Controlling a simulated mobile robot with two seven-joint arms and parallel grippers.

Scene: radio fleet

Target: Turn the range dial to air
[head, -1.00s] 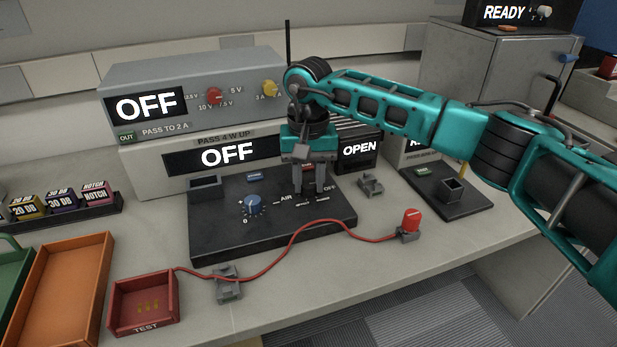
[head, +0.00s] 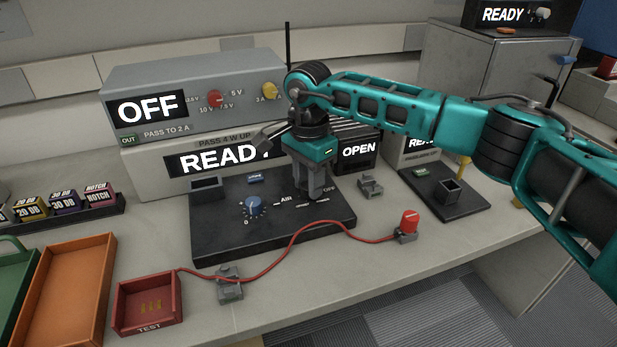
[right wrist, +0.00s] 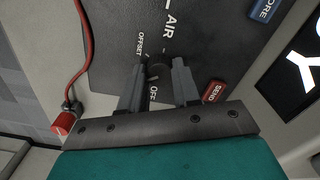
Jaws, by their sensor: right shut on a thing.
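The range dial (right wrist: 159,71) is a small dark knob on the black sloped panel (head: 230,240), with AIR, OFFSET and OFF printed around it. In the right wrist view it sits between the two fingers of my right gripper (right wrist: 158,86), which is shut on it. Its pointer is hard to make out. In the head view my right gripper (head: 315,187) points down at the right part of the panel, and its fingers hide the dial. The AIR label shows to their left. My left gripper is not in view.
A blue knob (head: 253,206) is left of AIR. The display (head: 222,158) behind reads READY. A red SEND button (right wrist: 214,91) is close beside one finger. A red cable (head: 290,246) runs along the panel's front to a red plug (head: 410,221). A red TEST tray (head: 148,304) stands front left.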

